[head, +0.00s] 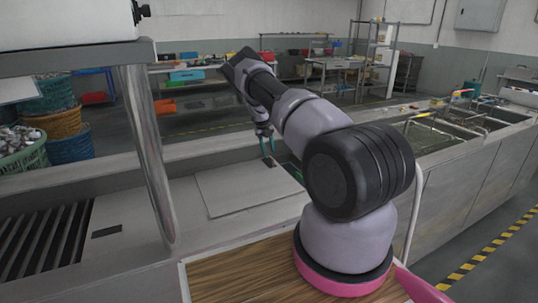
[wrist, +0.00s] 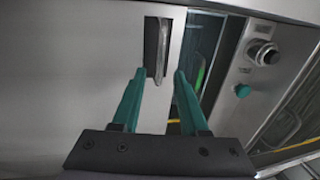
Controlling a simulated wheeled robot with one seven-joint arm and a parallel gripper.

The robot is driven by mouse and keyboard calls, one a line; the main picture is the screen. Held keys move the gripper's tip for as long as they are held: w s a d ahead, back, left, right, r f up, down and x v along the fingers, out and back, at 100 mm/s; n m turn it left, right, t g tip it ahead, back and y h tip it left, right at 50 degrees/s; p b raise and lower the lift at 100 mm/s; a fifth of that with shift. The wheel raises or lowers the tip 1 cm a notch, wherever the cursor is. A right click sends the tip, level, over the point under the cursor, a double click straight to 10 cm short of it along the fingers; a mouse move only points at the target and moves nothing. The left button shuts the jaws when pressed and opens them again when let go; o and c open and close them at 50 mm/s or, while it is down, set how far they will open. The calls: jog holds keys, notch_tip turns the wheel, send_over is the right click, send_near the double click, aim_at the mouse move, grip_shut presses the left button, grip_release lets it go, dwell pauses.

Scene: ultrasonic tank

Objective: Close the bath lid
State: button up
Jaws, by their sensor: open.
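The bath lid (head: 240,190) is a flat pale grey panel lying over the tank in the head view. It fills the left of the wrist view (wrist: 65,70), with a dark slot-like handle (wrist: 157,45) near its right edge. My gripper (wrist: 160,73) is open, with its two teal fingers apart and nothing between them. The fingertips are just short of the handle in the picture; contact cannot be told. Right of the lid's edge, a dark gap (wrist: 200,45) shows into the tank. In the head view my gripper (head: 267,148) is above the lid's far right part, partly hidden by my arm.
A panel with a black knob (wrist: 265,53) and a green button (wrist: 242,90) lies right of the gap. A curved metal post (head: 150,150) stands left of the lid. More open tanks (head: 440,132) line the right. Baskets (head: 70,135) stand at the left.

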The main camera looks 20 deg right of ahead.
jog(key=shift+d+f, duration=0.25)
jog(key=shift+f, duration=1)
grip_shut()
dwell(0.5)
